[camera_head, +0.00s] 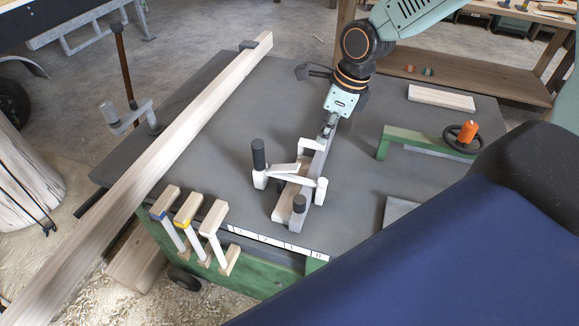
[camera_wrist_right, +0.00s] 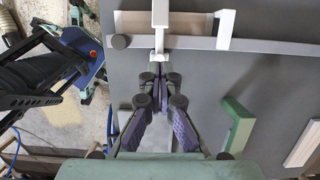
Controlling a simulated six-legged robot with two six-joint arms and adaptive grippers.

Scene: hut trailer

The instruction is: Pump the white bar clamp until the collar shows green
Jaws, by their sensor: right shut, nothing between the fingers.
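The white bar clamp (camera_head: 313,181) lies on the dark grey table top (camera_head: 215,160), with a grey bar, white arms and a black grip (camera_head: 258,154) standing up at its left. A piece of pale wood (camera_head: 285,202) lies along the bar between its arms. I cannot make out a collar colour. My left gripper is not in view.
A long timber (camera_head: 180,140) crosses the table's left side. Several small wooden pieces with white rods (camera_head: 182,220) stand at the front left edge. At right are a green bracket (camera_head: 400,133), a black handwheel with an orange knob (camera_head: 467,131) and a wood block (camera_head: 441,98).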

